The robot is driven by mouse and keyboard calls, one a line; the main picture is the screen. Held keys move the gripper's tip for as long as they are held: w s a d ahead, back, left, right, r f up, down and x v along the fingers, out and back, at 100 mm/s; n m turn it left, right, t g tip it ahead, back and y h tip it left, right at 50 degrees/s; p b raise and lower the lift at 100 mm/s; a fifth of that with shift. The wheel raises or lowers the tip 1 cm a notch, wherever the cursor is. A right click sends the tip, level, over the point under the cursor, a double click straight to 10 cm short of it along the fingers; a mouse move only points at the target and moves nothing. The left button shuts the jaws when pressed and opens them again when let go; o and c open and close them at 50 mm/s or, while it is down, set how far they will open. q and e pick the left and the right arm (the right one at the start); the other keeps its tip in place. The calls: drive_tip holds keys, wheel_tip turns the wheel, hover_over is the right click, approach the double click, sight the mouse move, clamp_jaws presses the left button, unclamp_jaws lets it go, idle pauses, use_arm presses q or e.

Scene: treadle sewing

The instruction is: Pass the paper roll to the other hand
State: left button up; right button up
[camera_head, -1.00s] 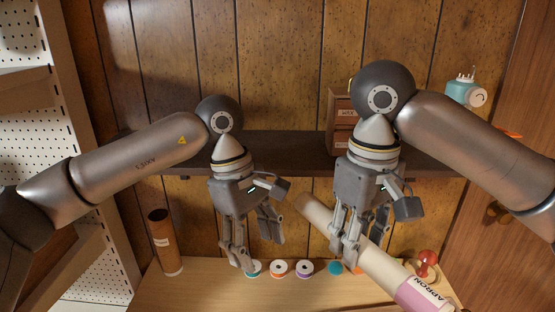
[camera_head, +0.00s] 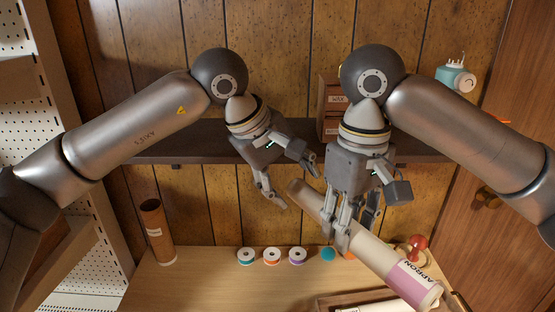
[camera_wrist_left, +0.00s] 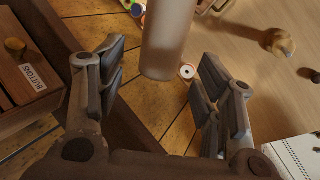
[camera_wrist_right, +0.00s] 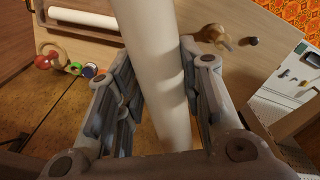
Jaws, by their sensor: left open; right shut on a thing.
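The paper roll (camera_head: 378,259) is a long cream tube with a pink band lettered APRON at its lower right end. My right gripper (camera_head: 351,232) is shut on it near the middle and holds it tilted above the table. In the right wrist view the roll (camera_wrist_right: 160,70) passes between the fingers. My left gripper (camera_head: 298,185) is open and empty, with its fingers close to the roll's upper left end. In the left wrist view that end (camera_wrist_left: 167,60) lies ahead, between the spread fingers (camera_wrist_left: 160,85), and I cannot tell whether they touch it.
Several thread spools (camera_head: 272,257) stand in a row on the wooden table (camera_head: 200,285). A brown tube (camera_head: 156,232) stands upright at the table's left. A tray (camera_head: 330,301) lies at the front right.

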sight(294, 185)
use_arm(q)
drive_tip(key=shift+x, duration=1.75)
drive_tip(key=c, duration=1.1)
use_arm(e)
drive_tip(key=o, duration=1.1)
drive_tip(key=shift+r, duration=0.15)
